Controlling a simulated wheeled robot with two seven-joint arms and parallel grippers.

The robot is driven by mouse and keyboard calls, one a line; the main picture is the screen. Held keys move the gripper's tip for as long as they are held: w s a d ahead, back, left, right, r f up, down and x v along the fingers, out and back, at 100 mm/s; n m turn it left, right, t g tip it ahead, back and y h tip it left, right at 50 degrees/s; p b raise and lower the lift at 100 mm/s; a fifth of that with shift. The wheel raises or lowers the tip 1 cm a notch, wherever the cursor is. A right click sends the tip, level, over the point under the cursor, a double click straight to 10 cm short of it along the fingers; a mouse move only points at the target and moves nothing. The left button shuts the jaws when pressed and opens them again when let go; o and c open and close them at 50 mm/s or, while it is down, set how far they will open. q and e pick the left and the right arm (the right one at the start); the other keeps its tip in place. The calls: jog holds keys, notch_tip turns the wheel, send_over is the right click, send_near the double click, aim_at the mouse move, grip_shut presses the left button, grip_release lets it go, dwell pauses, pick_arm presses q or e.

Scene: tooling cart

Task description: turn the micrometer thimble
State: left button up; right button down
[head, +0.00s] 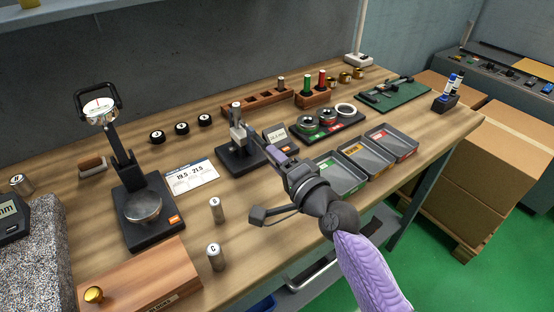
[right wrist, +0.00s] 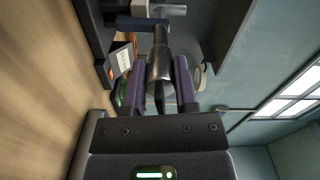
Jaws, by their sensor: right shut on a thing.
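The micrometer stands in a dark stand (head: 240,160) near the middle of the bench. A silver cylinder labelled like the loose ones sits upright at its measuring end. The grey metal thimble (right wrist: 160,68) shows in the right wrist view, between two purple finger pads. My right gripper (head: 270,148) reaches in from the lower right and is shut on the thimble, hiding most of it in the head view. A small display (head: 280,137) stands just behind the gripper; its digits are too small to read surely. My left gripper is not in view.
A card reading 19.5 and 21.5 (head: 192,177) lies left of the stand. Two loose cylinders (head: 216,210) (head: 215,257) stand in front. A dial gauge stand (head: 150,225) is at left. Open bins (head: 342,172) lie right of my gripper.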

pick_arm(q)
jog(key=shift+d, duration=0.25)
pick_arm(e)
jog(key=shift+f, duration=0.1)
jog(key=c, duration=0.8)
grip_release()
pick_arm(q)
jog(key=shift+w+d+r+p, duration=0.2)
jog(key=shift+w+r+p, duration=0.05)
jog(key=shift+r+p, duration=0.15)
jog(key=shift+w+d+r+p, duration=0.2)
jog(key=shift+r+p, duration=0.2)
pick_arm(e)
jog(key=shift+o, duration=0.2)
jog(key=v, duration=1)
jog(key=shift+o, duration=0.3)
